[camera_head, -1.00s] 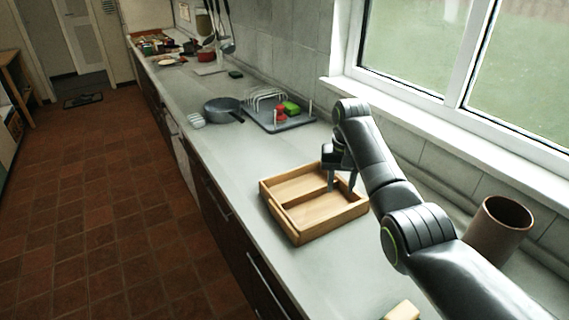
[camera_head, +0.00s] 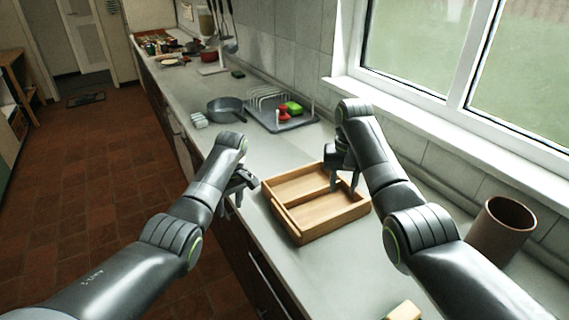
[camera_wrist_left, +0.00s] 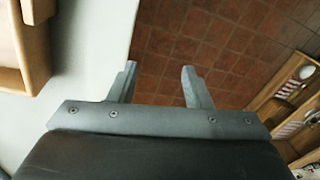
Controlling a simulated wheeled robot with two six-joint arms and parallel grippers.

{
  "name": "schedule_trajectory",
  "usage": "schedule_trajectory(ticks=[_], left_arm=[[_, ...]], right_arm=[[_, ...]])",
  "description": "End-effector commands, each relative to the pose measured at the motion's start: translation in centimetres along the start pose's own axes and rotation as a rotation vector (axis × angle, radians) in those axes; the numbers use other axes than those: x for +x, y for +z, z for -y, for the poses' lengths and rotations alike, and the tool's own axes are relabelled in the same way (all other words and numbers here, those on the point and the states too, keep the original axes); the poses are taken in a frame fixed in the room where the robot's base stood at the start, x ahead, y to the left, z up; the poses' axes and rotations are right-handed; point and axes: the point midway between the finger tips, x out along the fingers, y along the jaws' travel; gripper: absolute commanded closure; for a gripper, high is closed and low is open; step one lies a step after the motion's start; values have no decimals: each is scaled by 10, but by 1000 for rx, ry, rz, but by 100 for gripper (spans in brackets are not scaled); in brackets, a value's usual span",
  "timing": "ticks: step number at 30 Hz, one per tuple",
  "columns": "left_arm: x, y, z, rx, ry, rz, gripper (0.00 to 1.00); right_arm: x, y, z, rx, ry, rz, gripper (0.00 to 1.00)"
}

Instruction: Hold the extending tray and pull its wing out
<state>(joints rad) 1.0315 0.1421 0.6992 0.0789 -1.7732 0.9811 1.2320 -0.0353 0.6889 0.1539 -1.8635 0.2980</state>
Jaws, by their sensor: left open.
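The wooden extending tray (camera_head: 318,232) lies on the counter, with a divider across its inside and a wooden strip along its left side, likely the wing (camera_head: 283,215). My left gripper (camera_head: 247,187) is open and empty, just left of the tray near the counter's edge. In the left wrist view its two fingers (camera_wrist_left: 158,85) are apart above the floor, and part of the tray (camera_wrist_left: 35,45) shows at the left. My right gripper (camera_head: 344,189) is at the tray's far right wall, fingers down over the rim; its grip on the wall is unclear.
A grey pan (camera_head: 227,108) and a dish rack (camera_head: 284,118) with red and green items stand farther along the counter. A brown pot (camera_head: 501,230) stands at the right under the window. A pale block (camera_head: 404,311) lies near the bottom. Counter (camera_head: 345,265) in front of the tray is clear.

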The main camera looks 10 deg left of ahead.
Motion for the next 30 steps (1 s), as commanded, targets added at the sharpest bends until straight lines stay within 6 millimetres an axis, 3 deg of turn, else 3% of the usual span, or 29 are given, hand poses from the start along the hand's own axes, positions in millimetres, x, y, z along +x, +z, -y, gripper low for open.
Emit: schedule_trajectory(ticks=[1,6,9,15,20,30], left_arm=[[-28,12,-18,26,24,5,55],[-100,54,-56,124,77,28,55],[-130,75,-71,180,100,36,55],[-162,101,-84,244,122,44,55],[-157,106,-87,254,123,47,55],[-95,109,-94,254,121,49,55]], right_arm=[[0,0,0,0,0,0,64],[0,0,0,0,0,0,64],[0,0,0,0,0,0,64],[0,0,0,0,0,0,64],[0,0,0,0,0,0,64],[0,0,0,0,0,0,64]])
